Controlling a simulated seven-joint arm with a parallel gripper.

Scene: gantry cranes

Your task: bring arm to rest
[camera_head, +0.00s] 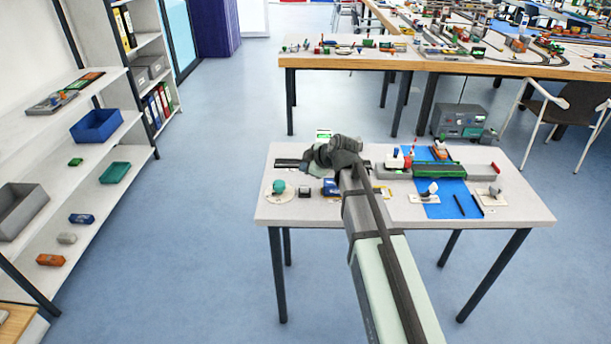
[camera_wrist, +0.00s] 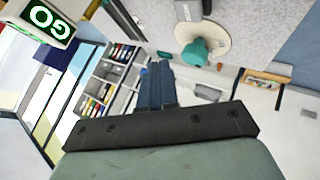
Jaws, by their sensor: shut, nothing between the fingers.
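My arm reaches out over a small white table (camera_head: 325,212) in the head view. Its wrist is above the left half of the table, and the fingertips are hidden there behind my own arm. In the wrist view my gripper (camera_wrist: 155,82) shows as two dark blue fingers side by side, shut with nothing between them. Beyond the fingertips are shelves, and a teal knob on a round cream base (camera_wrist: 205,45) stands on the table beside the fingers, apart from them. The same teal knob shows in the head view (camera_head: 278,187).
A lit GO sign (camera_wrist: 48,20) is close to the gripper. Shelves (camera_head: 65,120) stand at left; floor between is clear.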

